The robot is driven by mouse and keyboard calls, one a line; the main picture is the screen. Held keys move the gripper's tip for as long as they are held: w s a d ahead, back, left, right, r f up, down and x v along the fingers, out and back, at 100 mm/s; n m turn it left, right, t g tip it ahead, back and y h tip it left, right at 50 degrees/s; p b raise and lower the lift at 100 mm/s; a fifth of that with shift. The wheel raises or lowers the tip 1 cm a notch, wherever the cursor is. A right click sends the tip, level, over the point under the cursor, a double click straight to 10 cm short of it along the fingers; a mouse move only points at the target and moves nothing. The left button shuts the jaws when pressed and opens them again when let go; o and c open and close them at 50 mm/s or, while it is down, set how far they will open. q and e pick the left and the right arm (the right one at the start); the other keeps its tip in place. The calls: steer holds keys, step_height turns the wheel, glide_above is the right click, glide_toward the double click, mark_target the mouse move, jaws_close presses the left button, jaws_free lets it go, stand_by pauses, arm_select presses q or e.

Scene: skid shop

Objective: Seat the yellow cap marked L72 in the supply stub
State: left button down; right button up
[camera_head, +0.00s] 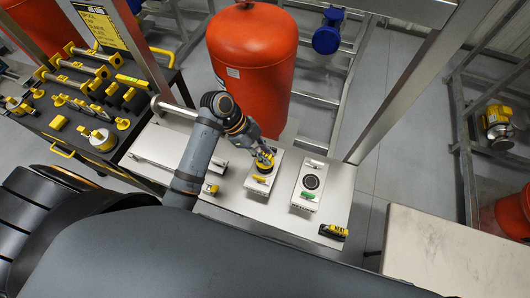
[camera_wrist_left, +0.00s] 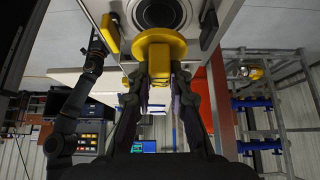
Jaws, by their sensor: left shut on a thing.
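My left gripper (camera_head: 265,159) is over the left pale box (camera_head: 257,187) on the white bench in the head view. In the left wrist view its two fingers (camera_wrist_left: 160,80) are shut on the yellow cap (camera_wrist_left: 160,42), gripping its block-shaped grip. The cap's round flange faces a dark ringed round opening (camera_wrist_left: 160,12) in a pale panel, and partly covers it. Whether the cap touches the opening cannot be told. The L72 mark is not legible. A yellow tag (camera_head: 259,179) shows on the left box. My right gripper is not in view.
Another pale box (camera_head: 308,181) with a black round opening and a green tag (camera_head: 308,195) stands just right. A yellow-and-black device (camera_head: 333,232) lies at the bench's front right. A red tank (camera_head: 252,65) stands behind. A dark tool cart (camera_head: 75,110) is left.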

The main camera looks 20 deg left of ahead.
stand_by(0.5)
arm_select(q)
steer(key=shift+f+b, duration=0.75)
steer(key=shift+f, duration=0.4)
steer(key=shift+f+b, duration=0.3)
steer(key=shift+f, duration=0.35)
steer(key=shift+f, duration=0.35)
steer(key=c, duration=1.2)
jaws_free()
